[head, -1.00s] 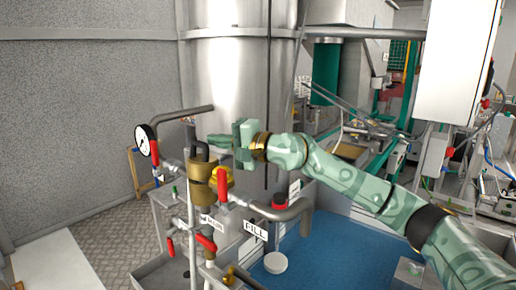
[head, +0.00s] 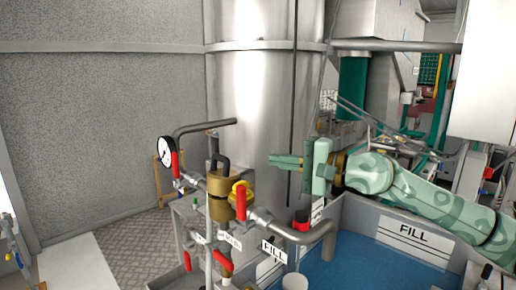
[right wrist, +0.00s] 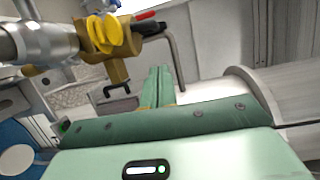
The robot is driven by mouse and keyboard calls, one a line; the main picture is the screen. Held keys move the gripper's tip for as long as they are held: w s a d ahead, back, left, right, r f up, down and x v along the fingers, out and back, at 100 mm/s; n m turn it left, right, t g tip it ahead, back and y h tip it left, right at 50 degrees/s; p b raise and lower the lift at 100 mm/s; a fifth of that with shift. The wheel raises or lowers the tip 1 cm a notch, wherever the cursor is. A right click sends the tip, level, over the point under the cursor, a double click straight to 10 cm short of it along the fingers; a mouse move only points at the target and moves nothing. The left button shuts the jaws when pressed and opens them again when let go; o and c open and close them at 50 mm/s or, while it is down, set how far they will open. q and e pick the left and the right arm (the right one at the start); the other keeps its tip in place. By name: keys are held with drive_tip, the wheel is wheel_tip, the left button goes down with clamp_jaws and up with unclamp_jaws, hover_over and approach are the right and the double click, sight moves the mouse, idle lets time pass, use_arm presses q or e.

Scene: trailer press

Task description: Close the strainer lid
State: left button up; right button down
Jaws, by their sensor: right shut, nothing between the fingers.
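My left gripper is out of view.
A pressure gauge (head: 166,150) and red-handled valves (head: 240,205) crowd the strainer. A tall steel tank (head: 252,80) stands behind. A bent pipe (head: 310,237) and a blue-floored bin (head: 350,262) lie to the right, below my arm.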

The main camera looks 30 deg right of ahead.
wheel_tip(320, 180, up, 8)
drive_tip(key=s+m+t+y+p, duration=0.1)
drive_tip(key=m+t+y+p, duration=0.15)
drive_tip(key=m, duration=1.05)
drive_tip(key=n+g+h+p, duration=0.35)
drive_tip(key=n+p, duration=0.35)
drive_tip(key=n, duration=1.1)
hover_over(237, 174)
drive_tip(key=shift+t, duration=0.4)
drive_tip(key=f, duration=0.6)
drive_tip(key=shift+w+d+f, duration=0.15)
drive_tip(key=shift+d+f, duration=0.25)
drive_tip(key=shift+s+a+f, duration=0.2)
drive_tip(key=shift+s+a, duration=0.1)
drive_tip(key=shift+a, duration=0.05)
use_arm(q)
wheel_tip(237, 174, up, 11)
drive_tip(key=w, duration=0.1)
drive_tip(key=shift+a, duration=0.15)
use_arm(e)
drive_tip(key=shift+w, duration=0.1)
